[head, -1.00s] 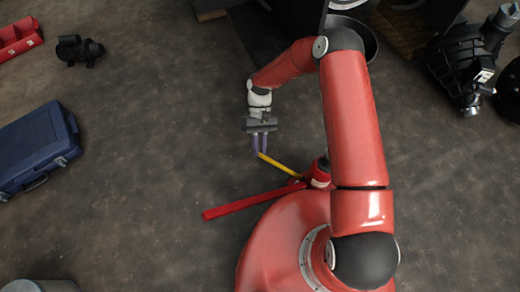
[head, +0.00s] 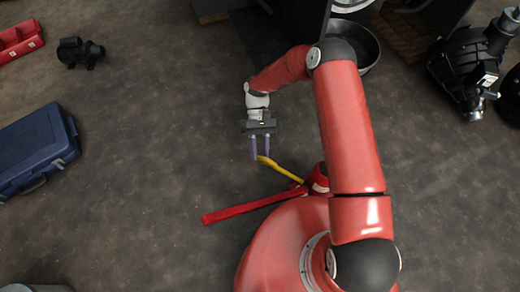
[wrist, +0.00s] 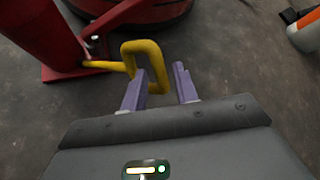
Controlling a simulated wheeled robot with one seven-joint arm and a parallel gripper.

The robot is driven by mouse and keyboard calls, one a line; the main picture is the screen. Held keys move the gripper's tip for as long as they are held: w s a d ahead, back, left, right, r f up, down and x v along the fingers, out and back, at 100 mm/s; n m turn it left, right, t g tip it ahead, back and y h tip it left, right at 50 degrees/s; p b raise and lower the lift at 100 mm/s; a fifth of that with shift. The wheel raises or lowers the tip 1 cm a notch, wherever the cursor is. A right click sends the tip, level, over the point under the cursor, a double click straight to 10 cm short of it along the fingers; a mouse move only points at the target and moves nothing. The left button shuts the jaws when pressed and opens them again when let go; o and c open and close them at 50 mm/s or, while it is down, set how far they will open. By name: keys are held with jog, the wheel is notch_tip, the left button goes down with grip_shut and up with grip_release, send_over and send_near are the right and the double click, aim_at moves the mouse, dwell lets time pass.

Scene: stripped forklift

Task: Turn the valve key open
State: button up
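The yellow valve key (head: 285,172) is a bent bar with a looped end, reaching out from a red fixture (head: 317,178) beside my base. In the wrist view the key (wrist: 142,46) comes from the left, and its loop lies at the fingers. My gripper (head: 260,150) is at the key's free end. In the wrist view my gripper (wrist: 160,85) has its two purple fingers apart. The right side of the loop shows between them, nearer the left finger, which covers part of the loop. Contact cannot be told.
A long red bar (head: 250,207) lies low in front of my base. A blue case (head: 38,148), a dark fitting (head: 80,52) and a red bin (head: 20,39) are at left. Dark machine parts (head: 465,70) stand at right. Floor left of my gripper is clear.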

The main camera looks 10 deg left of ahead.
jog(key=shift+o, duration=0.4)
jog(key=shift+w, duration=0.1)
jog(key=v, duration=0.7)
jog(key=shift+w+r, duration=0.2)
jog(key=shift+w, duration=0.1)
notch_tip(320, 180, up, 15)
jog(key=p, duration=0.8)
jog(key=shift+p, duration=0.4)
